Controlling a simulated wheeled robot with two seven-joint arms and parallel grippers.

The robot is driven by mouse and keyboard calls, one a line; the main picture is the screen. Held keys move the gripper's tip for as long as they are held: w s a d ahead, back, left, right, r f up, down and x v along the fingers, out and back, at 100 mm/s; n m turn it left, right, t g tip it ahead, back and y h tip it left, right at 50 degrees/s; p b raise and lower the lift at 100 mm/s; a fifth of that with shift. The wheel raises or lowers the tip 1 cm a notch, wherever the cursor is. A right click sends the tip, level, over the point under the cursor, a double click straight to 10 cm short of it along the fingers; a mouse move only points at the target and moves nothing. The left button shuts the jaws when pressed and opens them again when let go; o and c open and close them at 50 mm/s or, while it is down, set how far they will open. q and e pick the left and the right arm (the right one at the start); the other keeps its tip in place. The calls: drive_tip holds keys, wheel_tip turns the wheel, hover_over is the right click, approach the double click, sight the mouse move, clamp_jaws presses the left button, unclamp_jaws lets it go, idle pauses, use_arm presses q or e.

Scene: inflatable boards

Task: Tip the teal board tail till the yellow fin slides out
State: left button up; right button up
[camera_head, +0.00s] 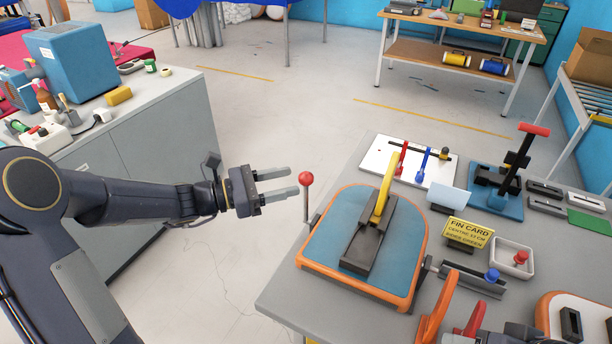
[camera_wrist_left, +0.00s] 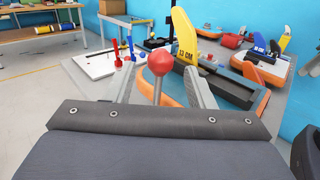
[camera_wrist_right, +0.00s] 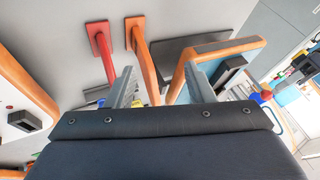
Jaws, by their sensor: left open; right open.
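The teal board (camera_head: 322,240), rimmed in orange, sits on the grey bench with a dark fin box (camera_head: 360,256) along its middle. The yellow fin (camera_head: 383,192) stands in the far end of that box; it also shows in the left wrist view (camera_wrist_left: 184,38). A red ball on a rod (camera_head: 306,179) rises at the board's left edge. My left gripper (camera_head: 294,181) is open just left of the ball; in the left wrist view the ball (camera_wrist_left: 160,63) appears between the fingers. My right gripper (camera_wrist_right: 161,84) is open near the bench's front, seen mostly in its wrist view.
Orange (camera_head: 436,312) and red (camera_head: 474,320) upright pieces stand at the front right. A fin card sign (camera_head: 467,233), a white tray (camera_head: 512,258) and a red-handled press (camera_head: 510,175) lie right of the board. Another orange-rimmed board (camera_head: 552,312) is at the lower right.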

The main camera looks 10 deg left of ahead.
sight(306, 178)
use_arm(q)
drive_tip(key=x, duration=0.5)
drive_tip(key=shift+d+p, duration=0.25)
drive_tip(key=shift+p, duration=0.1)
use_arm(e)
drive_tip(key=shift+r, duration=0.45)
